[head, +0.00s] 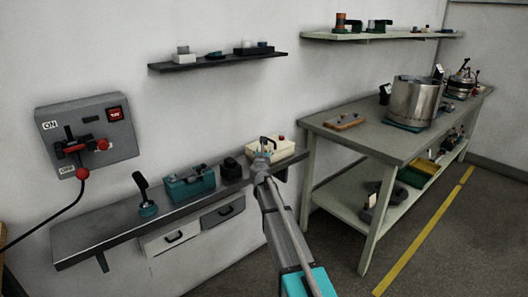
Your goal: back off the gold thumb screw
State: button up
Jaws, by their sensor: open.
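My gripper (265,143) is at the far end of my arm, in front of the cream box (288,149) at the right end of the long wall shelf. It is open, and I see nothing between its jaws. It covers the left part of the box. I cannot tell whether it touches the box. A small red knob sits on top of the box. I cannot make out a gold thumb screw anywhere; it is too small to tell or hidden.
The long wall shelf (104,230) also holds a black lever on a teal base (148,208), a teal box (188,186) and a black block (231,169). A switch panel (92,115) hangs at left. A workbench (385,135) with a steel pot (414,102) stands right.

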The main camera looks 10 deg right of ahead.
grip_shut()
dwell(0.3)
jog(key=shift+n+y, duration=0.5)
jog(key=shift+y, duration=0.2)
jog(key=n+y, duration=0.3)
jog(key=y, duration=0.1)
jog(key=shift+d+t+y, duration=0.1)
jog(key=shift+t+y, duration=0.2)
jog(key=shift+y, duration=0.1)
jog(key=n+g+y, duration=0.1)
jog(key=n+y, duration=0.1)
jog(key=y, duration=0.1)
jog(key=n+g+y, duration=0.1)
jog(key=n+y, duration=0.2)
jog(key=y, duration=0.1)
jog(key=shift+w, duration=0.15)
jog(key=n+g+y, duration=0.5)
jog(key=y, duration=0.1)
jog(key=shift+g, duration=0.3)
jog(key=shift+n+g+y, duration=0.8)
jog(key=shift+n+g, duration=0.1)
jog(key=shift+g, duration=0.4)
